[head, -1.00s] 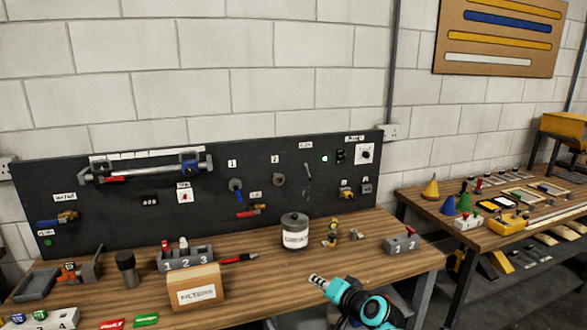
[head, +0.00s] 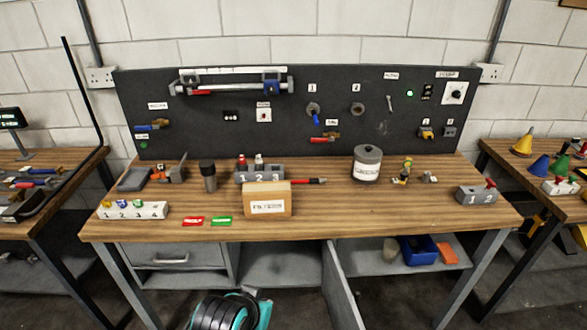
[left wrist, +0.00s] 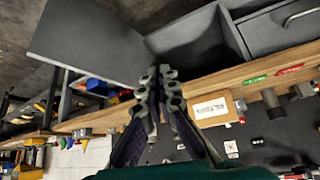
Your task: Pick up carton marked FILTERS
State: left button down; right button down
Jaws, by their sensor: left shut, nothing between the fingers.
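The tan carton marked FILTERS (head: 267,190) stands upright on the wooden workbench (head: 330,224), near its front edge and left of centre. In the left wrist view, which is upside down, the carton (left wrist: 226,98) shows to the right of the fingers, label visible. My left gripper (left wrist: 159,73) is shut and empty, apart from the carton. A teal and black part of my own arm shows at the bottom of the head view. My right gripper is not in view.
Behind the carton is a grey numbered holder (head: 246,177), with a red-black pen (head: 308,181) to the right. Red (head: 193,221) and green (head: 221,221) tags lie to the left. A grey canister (head: 367,165) stands further right. A cabinet door (head: 345,285) hangs open below.

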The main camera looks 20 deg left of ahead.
aim_at(267, 199)
jog(key=i+j, duration=0.2)
jog(key=j, duration=0.2)
jog(key=i+j, duration=0.45)
jog(key=j, duration=0.3)
jog(key=i+j, duration=0.2)
jog(key=j, duration=0.2)
